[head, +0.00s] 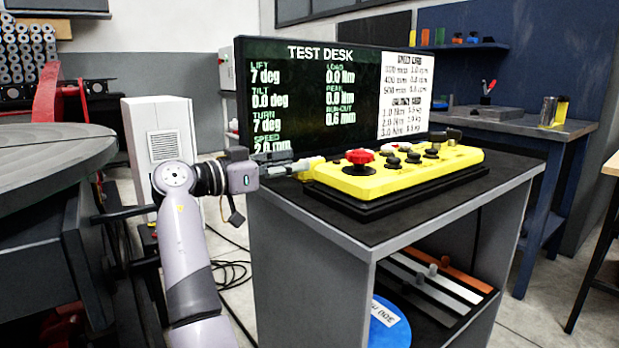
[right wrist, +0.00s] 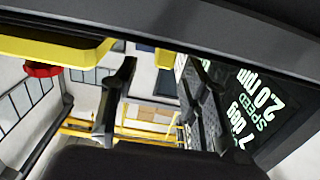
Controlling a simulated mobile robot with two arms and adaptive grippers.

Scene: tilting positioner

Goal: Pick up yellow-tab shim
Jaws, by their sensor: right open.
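I cannot make out a shim with a yellow tab for certain in either view. In the head view, a small upright yellow piece (head: 561,110) stands beside a metal can on the blue bench at the far right; it is too small to identify. My right gripper (head: 308,167) is just left of the yellow control box (head: 400,172) on the test desk, below the screen; whether it touches the box is unclear. In the right wrist view its two dark fingers (right wrist: 160,68) are apart with nothing between them. My left gripper is not in view.
The test desk top (head: 480,197) has a narrow bare strip in front of the control box. The screen (head: 312,100) stands behind it. Orange, white and grey bars (head: 447,284) and a blue disc (head: 388,325) lie on the shelf below. A round table (head: 45,160) stands left.

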